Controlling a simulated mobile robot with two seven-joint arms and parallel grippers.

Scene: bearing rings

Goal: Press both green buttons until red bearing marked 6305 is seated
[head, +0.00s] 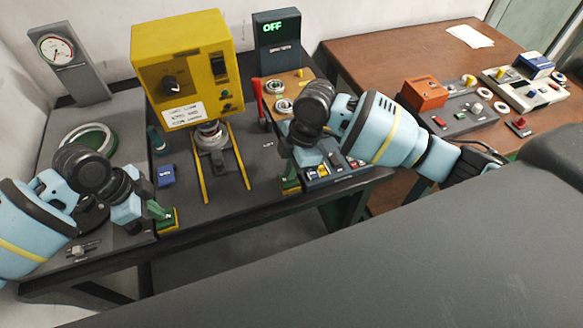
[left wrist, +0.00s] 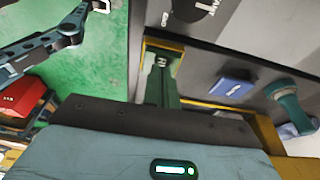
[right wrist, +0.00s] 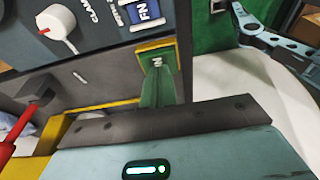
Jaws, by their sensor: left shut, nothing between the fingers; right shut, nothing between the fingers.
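The left green button (head: 168,219), in a yellow frame on the press table's front edge, is under the tip of my left gripper (head: 158,210). The left wrist view shows my shut green fingers (left wrist: 165,88) reaching its yellow frame (left wrist: 150,42). The right green button (head: 290,187) is under my right gripper (head: 290,172); the right wrist view shows shut fingers (right wrist: 158,88) over the button (right wrist: 156,60). Whether either button is pressed down cannot be told. The yellow press (head: 185,60) has a silver ram (head: 209,132) above its fixture (head: 215,158). No red bearing marked 6305 can be made out.
A dark display (head: 277,42) reads OFF in green. A red lever (head: 258,98) stands right of the press. A blue block (head: 166,175) lies left of the fixture. A gauge (head: 65,58) stands back left. A brown table (head: 375,50) with boxes is at right.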

